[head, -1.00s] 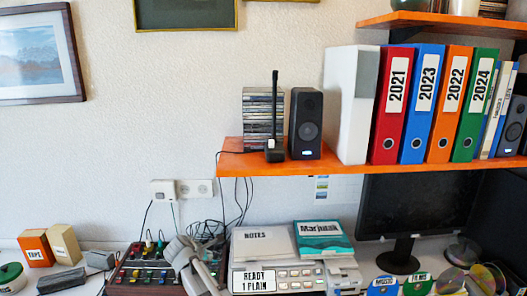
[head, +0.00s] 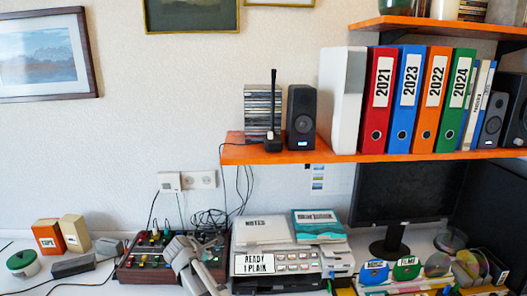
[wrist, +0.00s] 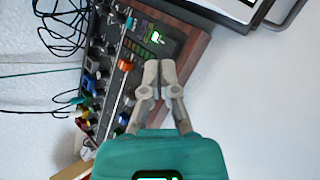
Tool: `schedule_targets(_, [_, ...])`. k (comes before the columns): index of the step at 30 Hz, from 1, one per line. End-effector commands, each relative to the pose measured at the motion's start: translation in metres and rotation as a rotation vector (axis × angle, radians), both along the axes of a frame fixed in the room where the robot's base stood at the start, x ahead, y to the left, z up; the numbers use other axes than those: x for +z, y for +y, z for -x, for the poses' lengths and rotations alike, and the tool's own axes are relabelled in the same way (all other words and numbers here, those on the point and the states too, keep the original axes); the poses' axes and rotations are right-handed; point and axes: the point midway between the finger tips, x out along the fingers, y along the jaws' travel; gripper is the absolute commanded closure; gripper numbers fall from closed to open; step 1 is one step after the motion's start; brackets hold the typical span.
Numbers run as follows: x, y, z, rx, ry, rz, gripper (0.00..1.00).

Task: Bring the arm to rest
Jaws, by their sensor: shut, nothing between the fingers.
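My gripper shows in the wrist view (wrist: 158,68) with its two grey fingers together and nothing between them. In that view it hangs over the edge of the mixer (wrist: 125,60), with the white desk (wrist: 245,90) to its right. In the head view my arm's grey end rises at the bottom, in front of the mixer (head: 150,262) and left of the printer (head: 300,262). The fingertips cannot be made out there.
An orange shelf (head: 400,156) carries binders (head: 380,95), a speaker (head: 301,120) and a stack of discs (head: 262,110). A monitor (head: 405,195) stands on the right. Left of the mixer are small boxes (head: 48,237) and a green-lidded tin (head: 22,263). Loose cables (head: 210,218) lie behind the mixer.

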Motion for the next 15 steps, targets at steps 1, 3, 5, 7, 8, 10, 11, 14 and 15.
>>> schedule_targets(1, [0.000,0.000,0.000,0.000,0.000,0.000,1.00])
schedule_targets(3, [0.000,-0.003,0.001,-0.007,0.002,-0.004,1.00])
schedule_targets(5, [0.000,-0.009,0.001,-0.026,0.005,-0.018,1.00])
schedule_targets(7, [0.000,-0.015,0.002,-0.046,0.008,-0.031,1.00])
schedule_targets(8, [0.000,-0.018,0.003,-0.055,0.010,-0.038,1.00])
schedule_targets(10, [-0.001,-0.026,0.004,-0.082,0.016,-0.056,1.00])
schedule_targets(11, [-0.001,-0.030,0.004,-0.093,0.018,-0.064,1.00])
schedule_targets(14, [-0.001,-0.042,0.006,-0.136,0.026,-0.090,1.00])
schedule_targets(15, [-0.002,-0.048,0.008,-0.156,0.029,-0.105,1.00])
